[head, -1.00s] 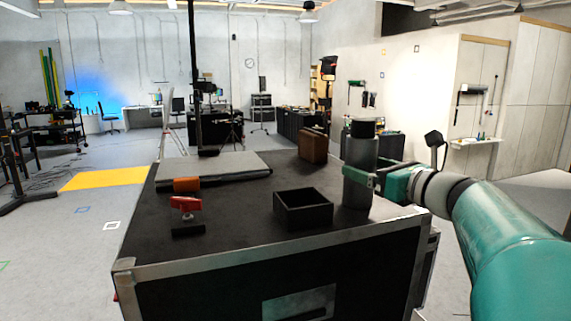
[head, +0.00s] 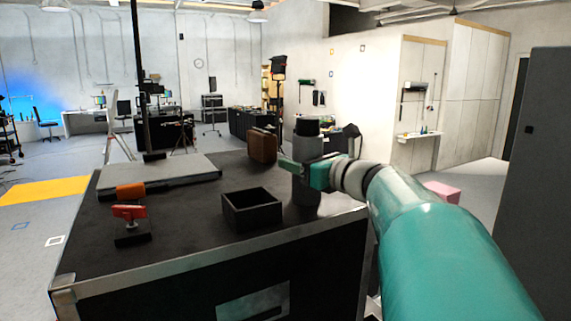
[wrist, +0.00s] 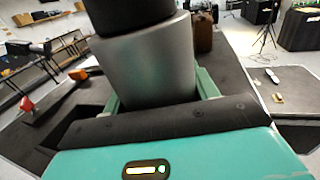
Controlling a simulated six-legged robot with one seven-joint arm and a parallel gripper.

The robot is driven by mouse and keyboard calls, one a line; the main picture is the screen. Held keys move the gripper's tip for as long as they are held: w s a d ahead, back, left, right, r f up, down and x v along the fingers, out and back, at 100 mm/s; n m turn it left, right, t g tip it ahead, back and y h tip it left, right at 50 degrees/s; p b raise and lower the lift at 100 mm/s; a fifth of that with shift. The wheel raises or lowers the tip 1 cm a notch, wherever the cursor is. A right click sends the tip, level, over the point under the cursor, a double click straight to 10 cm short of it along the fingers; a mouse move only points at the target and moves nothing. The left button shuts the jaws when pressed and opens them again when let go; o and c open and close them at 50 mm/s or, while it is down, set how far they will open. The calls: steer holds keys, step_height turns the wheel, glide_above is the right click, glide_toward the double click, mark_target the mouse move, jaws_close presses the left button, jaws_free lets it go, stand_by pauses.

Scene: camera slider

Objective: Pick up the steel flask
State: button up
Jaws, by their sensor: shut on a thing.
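The steel flask (head: 306,190) is a grey cylinder with a black cap, upright at the right side of the black case top (head: 180,239). My gripper (head: 300,170) is shut on its body, coming from the right. In the wrist view the flask (wrist: 150,65) fills the upper middle, with a green finger on each side of it. The flask's lower end is hidden in the wrist view. In the head view I cannot tell for sure whether its base touches the case top.
An open black box (head: 252,222) sits just left of the flask. A red-orange clamp (head: 129,212) and an orange roll (head: 131,191) are at the left, by a flat grey slab (head: 165,173). A brown case (head: 262,145) stands behind. The front middle of the case top is clear.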

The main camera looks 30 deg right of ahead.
mark_target(300, 145)
steer(key=shift+r, duration=0.1)
steer(key=shift+r, duration=0.5)
steer(key=r, duration=0.2)
steer(key=shift+s+a+r, duration=0.1)
steer(key=shift+a+r, duration=0.1)
steer(key=shift+r, duration=0.15)
steer(key=s+a+r, duration=0.8)
steer(key=a+r, duration=0.1)
steer(key=a, duration=0.1)
steer(key=shift+s+a, duration=0.25)
steer(key=shift+a, duration=0.05)
